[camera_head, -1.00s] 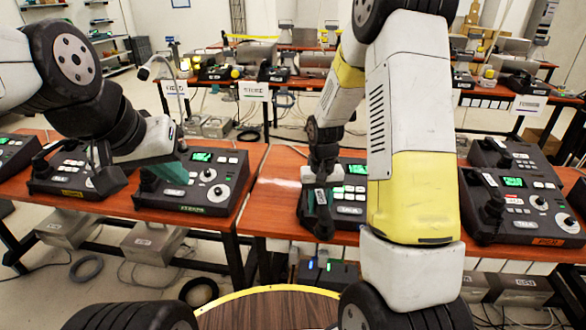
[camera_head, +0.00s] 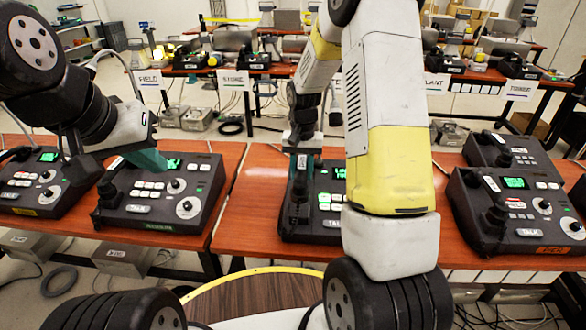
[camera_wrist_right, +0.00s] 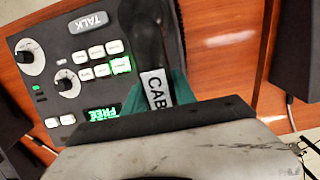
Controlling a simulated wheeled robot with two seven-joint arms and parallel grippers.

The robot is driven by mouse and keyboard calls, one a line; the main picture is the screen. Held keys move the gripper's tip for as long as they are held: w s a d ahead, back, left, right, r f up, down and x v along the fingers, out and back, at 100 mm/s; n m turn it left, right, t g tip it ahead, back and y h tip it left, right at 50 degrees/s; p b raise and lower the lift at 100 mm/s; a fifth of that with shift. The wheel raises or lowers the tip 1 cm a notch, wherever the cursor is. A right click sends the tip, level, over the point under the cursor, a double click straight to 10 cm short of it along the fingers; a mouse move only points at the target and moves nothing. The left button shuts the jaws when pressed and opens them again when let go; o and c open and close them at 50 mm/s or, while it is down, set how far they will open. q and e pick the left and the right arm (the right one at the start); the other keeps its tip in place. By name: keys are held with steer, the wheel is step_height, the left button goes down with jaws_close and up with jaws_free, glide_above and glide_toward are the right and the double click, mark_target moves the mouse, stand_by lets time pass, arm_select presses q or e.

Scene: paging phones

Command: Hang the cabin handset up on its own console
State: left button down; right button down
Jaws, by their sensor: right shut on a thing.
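The cabin handset (camera_wrist_right: 156,75) is dark with a white label reading "CAB", the rest of it covered. My right gripper (camera_head: 301,170) is shut on it, with teal fingers on both sides in the right wrist view. The handset also shows in the head view (camera_head: 298,198), pointing down along the left side of the middle console. That console (camera_wrist_right: 75,75) has a lit green screen reading "FREE" and a TALK plate. I cannot tell whether the handset touches its cradle. My left gripper (camera_head: 148,160) hangs over another console (camera_head: 165,200); its finger opening is not clear.
More consoles stand at the left (camera_head: 40,185) and right (camera_head: 515,205), each with a dark handset. The orange table (camera_head: 245,215) has bare wood left of the middle console. My right arm hides part of that console. Tables with signs stand behind.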

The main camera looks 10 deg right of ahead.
mark_target(302, 162)
steer(key=shift+f, duration=2)
steer(key=shift+f, duration=0.1)
steer(key=c, duration=1)
jaws_free()
step_height(302, 162, up, 12)
steer(key=shift+r, duration=0.15)
